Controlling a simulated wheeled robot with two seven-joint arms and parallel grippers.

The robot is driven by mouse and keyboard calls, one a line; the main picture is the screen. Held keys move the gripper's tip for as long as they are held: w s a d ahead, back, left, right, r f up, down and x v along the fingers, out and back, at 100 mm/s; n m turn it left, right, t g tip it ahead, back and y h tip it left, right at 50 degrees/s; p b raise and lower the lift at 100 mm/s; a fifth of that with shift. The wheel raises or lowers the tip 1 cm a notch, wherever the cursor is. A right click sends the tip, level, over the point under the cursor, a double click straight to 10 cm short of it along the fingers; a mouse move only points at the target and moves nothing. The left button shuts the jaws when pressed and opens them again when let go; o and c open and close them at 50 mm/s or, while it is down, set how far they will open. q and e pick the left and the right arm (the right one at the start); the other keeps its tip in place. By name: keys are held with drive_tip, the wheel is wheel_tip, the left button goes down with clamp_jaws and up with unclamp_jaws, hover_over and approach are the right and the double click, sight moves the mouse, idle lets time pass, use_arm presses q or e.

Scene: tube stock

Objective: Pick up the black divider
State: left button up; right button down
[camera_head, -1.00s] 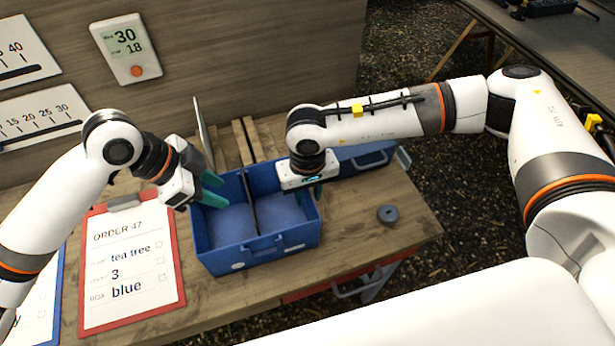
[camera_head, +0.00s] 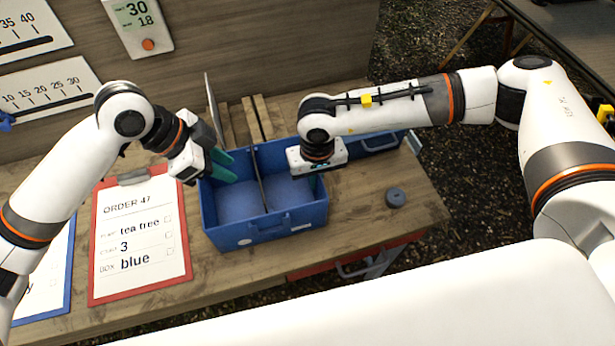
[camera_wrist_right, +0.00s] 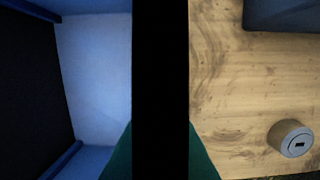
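The black divider (camera_head: 262,186) stands upright in the blue box (camera_head: 255,235) and parts it into a left and a right compartment. Its dark face (camera_wrist_right: 30,85) fills the left edge of the right wrist view. My left gripper (camera_head: 222,165) is over the left compartment, its teal fingers apart and empty, left of the divider. My right gripper (camera_head: 318,168) is over the right compartment near the right wall, apart from the divider. In the right wrist view its teal fingers stand apart with a black band between them.
A grey round puck (camera_head: 395,196) lies on the wooden table (camera_head: 400,225) to the right. An order clipboard (camera_head: 140,285) lies left of the box. Another blue box (camera_head: 375,143), a thin upright panel (camera_head: 212,100) and wooden strips (camera_head: 262,115) are behind.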

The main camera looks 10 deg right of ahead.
use_arm(q)
drive_tip(key=d+r+n+y, duration=0.3)
drive_tip(key=d+n+y, duration=0.3)
drive_tip(key=n, duration=1.1)
wheel_tip(320, 180, down, 12)
drive_tip(key=shift+w+a+n, duration=0.15)
drive_tip(key=shift+w+n, duration=0.05)
drive_tip(key=shift+n, duration=0.1)
drive_tip(key=shift+r, duration=0.15)
clamp_jaws()
